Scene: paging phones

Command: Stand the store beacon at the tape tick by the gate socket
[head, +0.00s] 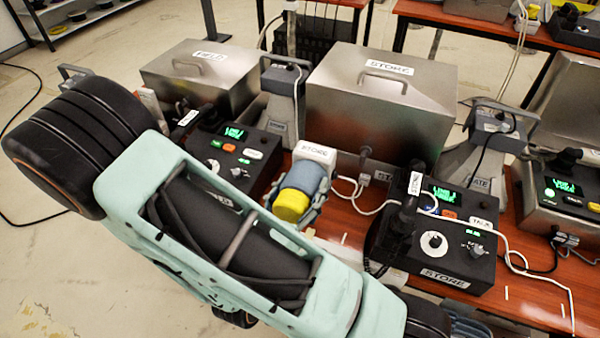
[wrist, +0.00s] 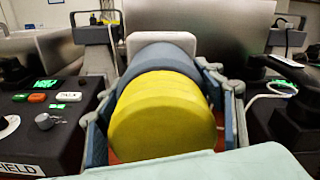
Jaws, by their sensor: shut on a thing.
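The store beacon shows a yellow end (head: 290,205), a blue-grey body (head: 306,177) and a white plate marked STORE (head: 314,152). My gripper (head: 293,205) is shut around it, with fingers on both sides. In the wrist view the yellow end (wrist: 162,115) faces the camera and the white plate (wrist: 161,42) is behind. I cannot tell whether the beacon touches the table. A grey stand (head: 482,158) with a partly hidden label ending in "ATE" is at right, behind the STORE phone unit. Short white tape ticks (head: 507,292) lie on the table's right front.
The black STORE phone unit (head: 440,240) stands right of the beacon, with white cables around it. Another black unit (head: 235,155) is on its left. Steel boxes (head: 370,100) stand behind. Bare red tabletop (head: 520,302) shows at the right front.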

